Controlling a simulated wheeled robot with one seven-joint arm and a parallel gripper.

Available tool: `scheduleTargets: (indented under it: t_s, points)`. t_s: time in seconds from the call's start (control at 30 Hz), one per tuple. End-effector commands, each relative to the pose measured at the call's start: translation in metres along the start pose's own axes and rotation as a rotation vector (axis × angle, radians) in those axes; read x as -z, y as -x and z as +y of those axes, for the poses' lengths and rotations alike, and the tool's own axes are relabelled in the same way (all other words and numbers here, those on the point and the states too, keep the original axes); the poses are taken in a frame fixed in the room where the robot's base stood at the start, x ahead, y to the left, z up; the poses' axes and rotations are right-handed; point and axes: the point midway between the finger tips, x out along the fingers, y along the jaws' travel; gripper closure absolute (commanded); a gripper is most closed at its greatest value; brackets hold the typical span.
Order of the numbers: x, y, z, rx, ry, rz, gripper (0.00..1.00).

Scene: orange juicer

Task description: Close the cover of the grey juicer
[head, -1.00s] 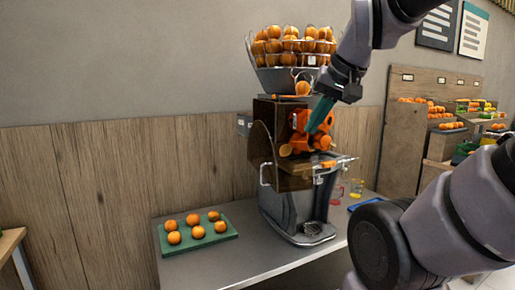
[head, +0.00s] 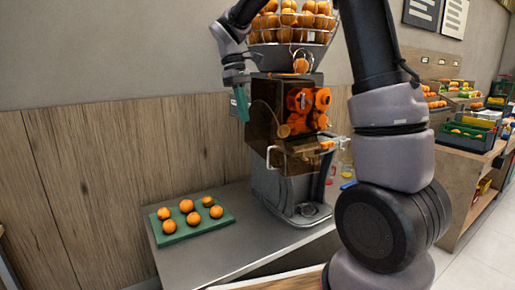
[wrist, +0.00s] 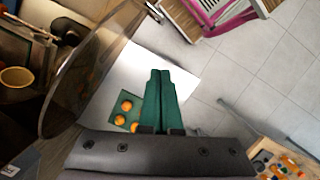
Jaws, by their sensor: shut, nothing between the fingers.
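The grey juicer (head: 285,195) stands on a metal counter, with orange squeezing parts (head: 307,108) exposed at its front. Its brown see-through cover (head: 266,112) stands swung open toward the left side of the machine, with a light handle at its lower edge. The cover also shows as a tinted curved panel (wrist: 82,75) at the left of the wrist view. My gripper (head: 244,115), with green fingers, is shut and empty. It is at the left, outer side of the cover, pointing down. In the wrist view the closed fingers (wrist: 160,78) appear apart from the panel.
A green tray (head: 222,220) with several oranges (head: 186,206) lies on the counter (head: 230,250) left of the juicer. A wire basket of oranges (head: 290,35) tops the machine. Crates (head: 470,132) stand on shelves at the right. Wooden wall panels (head: 110,170) are behind.

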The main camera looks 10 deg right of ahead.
Motion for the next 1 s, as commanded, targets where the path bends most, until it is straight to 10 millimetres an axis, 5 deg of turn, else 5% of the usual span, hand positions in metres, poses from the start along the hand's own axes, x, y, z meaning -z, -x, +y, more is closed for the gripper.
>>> scheduleTargets:
  t_s: [0.27, 0.63, 1.0]
  points:
    - [0.002, -0.028, 0.000, 0.002, 0.011, -0.013, 1.00]
    - [0.001, -0.105, -0.001, 0.002, 0.010, -0.012, 1.00]
    - [-0.036, -0.111, 0.000, 0.000, 0.009, -0.009, 1.00]
